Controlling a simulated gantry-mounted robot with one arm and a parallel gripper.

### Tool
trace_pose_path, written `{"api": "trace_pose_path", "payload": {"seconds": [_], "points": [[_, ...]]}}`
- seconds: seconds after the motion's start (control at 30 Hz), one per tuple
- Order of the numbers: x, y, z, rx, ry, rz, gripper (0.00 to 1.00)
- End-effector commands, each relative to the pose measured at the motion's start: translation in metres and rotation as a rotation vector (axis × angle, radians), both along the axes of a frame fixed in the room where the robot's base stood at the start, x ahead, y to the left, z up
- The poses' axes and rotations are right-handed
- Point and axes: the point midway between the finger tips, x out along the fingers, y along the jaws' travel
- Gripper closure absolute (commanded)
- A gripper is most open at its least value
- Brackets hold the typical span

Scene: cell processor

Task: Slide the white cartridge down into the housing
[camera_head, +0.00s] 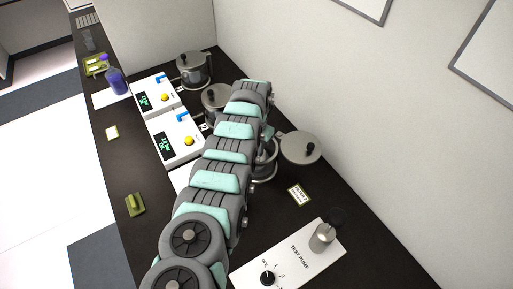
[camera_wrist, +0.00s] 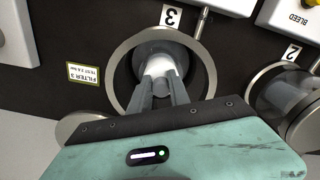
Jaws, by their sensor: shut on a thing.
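In the wrist view, my gripper (camera_wrist: 161,92) is shut on the white cartridge (camera_wrist: 160,66), with one finger on each side of its narrow near end. The cartridge shows inside the outline of the round metal rim of the housing (camera_wrist: 119,84) marked 3. How deep it sits is hard to tell, and its far end is hidden. In the head view, part of this housing (camera_head: 266,163) shows beside my arm, with its round lid (camera_head: 301,147) swung open to the right. My gripper and the cartridge are hidden behind my arm there.
A second housing (camera_wrist: 285,97), marked 2, stands to the right in the wrist view. A FILTER 3 label (camera_wrist: 87,74) lies left of the rim. In the head view, a test pump panel (camera_head: 292,260) lies in front, white control boxes (camera_head: 176,137) stand left, and a wall runs along the right.

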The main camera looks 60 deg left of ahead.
Motion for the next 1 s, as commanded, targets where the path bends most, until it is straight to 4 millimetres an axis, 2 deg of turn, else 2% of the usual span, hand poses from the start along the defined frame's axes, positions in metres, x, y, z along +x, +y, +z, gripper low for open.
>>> {"api": "trace_pose_path", "payload": {"seconds": [0.67,0.7,1.0], "points": [[0.0006,-0.0004,-0.0076,0.0,0.0,-0.001,1.0],[0.0005,-0.0004,-0.0077,0.0,0.0,-0.001,0.74],[0.0001,-0.0003,-0.0078,-0.001,0.001,0.0,0.52]]}}
